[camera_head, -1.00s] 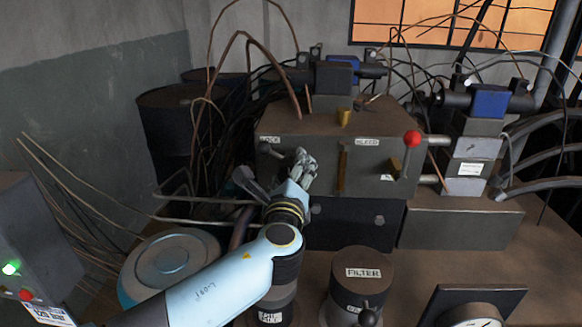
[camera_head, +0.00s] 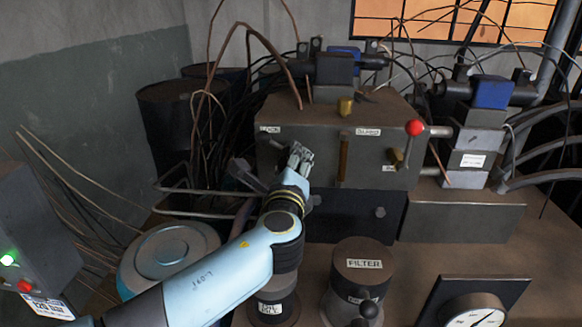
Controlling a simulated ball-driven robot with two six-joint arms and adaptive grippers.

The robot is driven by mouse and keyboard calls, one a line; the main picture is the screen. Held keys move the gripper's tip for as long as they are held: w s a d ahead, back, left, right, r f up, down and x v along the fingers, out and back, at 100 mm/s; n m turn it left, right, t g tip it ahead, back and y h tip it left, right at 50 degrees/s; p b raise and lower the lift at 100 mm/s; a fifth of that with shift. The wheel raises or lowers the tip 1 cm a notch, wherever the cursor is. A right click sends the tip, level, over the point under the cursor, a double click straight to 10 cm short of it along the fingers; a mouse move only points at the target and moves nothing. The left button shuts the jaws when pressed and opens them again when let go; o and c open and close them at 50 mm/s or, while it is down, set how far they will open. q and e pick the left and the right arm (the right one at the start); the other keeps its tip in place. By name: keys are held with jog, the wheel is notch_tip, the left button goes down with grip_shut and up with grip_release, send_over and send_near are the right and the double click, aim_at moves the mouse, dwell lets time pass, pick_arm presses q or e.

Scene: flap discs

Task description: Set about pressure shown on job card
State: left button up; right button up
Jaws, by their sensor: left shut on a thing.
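The job card (camera_head: 48,307) is a white label at lower left on a grey box; it appears to read 120 bar. A round pressure gauge (camera_head: 473,313) is cut off by the bottom edge; its reading is unclear. A grey valve block (camera_head: 315,150) stands in the middle, with a LOCK label (camera_head: 269,129) on its front left and a red ball handle (camera_head: 415,128) at its right. A brass rod (camera_head: 343,160) is on its front. My left gripper (camera_head: 299,156) is shut at the block's front, right of and below LOCK; the fingers hide what they hold. My right gripper is not in view.
A dark lever-like part (camera_head: 246,176) lies just left of my gripper. A FILTER canister (camera_head: 362,268) and a round pale-topped drum (camera_head: 168,256) stand in front. Cables crowd the back and left. The bench at right front is mostly clear.

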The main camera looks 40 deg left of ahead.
pick_arm(q)
jog(key=n+b, duration=0.5)
jog(key=shift+f, duration=0.25)
jog(key=n+b, duration=0.3)
jog(key=n, duration=0.1)
jog(key=shift+r, duration=0.15)
jog(key=shift+n+b, duration=0.3)
jog(key=shift+b, duration=0.1)
jog(key=o, duration=1.2)
jog(key=shift+r, duration=0.15)
jog(key=shift+s, duration=0.1)
jog(key=v, duration=0.7)
jog(key=shift+s+d, duration=0.15)
jog(key=shift+d, duration=0.05)
